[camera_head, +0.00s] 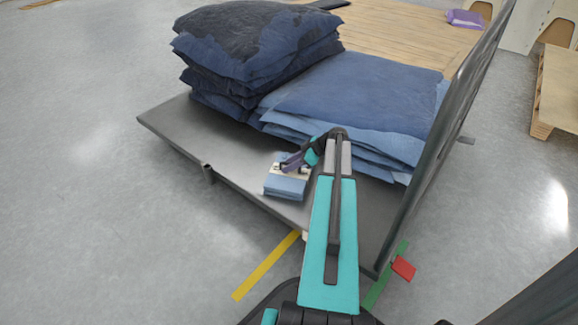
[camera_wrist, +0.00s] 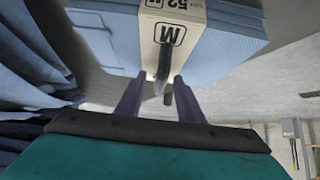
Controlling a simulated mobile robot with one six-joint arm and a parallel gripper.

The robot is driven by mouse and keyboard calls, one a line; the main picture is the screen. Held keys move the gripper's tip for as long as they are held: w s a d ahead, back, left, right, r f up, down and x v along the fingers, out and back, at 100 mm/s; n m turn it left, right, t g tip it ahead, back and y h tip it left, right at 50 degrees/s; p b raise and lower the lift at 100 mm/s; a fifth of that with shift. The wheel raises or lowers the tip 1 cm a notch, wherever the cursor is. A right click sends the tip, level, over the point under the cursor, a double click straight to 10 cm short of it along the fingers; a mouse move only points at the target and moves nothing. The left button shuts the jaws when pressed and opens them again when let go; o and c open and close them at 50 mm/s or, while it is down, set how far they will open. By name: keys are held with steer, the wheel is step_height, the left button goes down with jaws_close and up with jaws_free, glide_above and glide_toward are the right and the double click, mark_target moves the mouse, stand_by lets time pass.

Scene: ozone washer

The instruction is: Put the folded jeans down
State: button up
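The folded jeans (camera_head: 286,187) are a small light-blue bundle with a cream paper band. They are at the bare front part of the grey cart platform (camera_head: 225,160) and look to be resting on it, though contact underneath is hidden. In the wrist view the folded jeans (camera_wrist: 225,45) lie just beyond my fingertips, with "M" and "52" printed on the band (camera_wrist: 172,30). A thin dark hook stands out from the band. My gripper (camera_head: 296,161) is at the bundle's upper side. In the wrist view my gripper (camera_wrist: 158,88) has its fingers apart, one on each side of the hook.
A tall stack of dark jeans (camera_head: 250,50) and a lower stack of lighter jeans (camera_head: 355,95) stand behind the bundle. A dark upright panel (camera_head: 440,140) closes the cart's right side. A wooden surface (camera_head: 400,28) lies behind. The platform's left front is clear.

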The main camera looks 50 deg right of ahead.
steer(key=shift+s, duration=0.1)
steer(key=p+v, duration=0.5)
steer(key=v, duration=0.8)
steer(key=shift+s+d+r, duration=0.2)
steer(key=shift+r, duration=0.1)
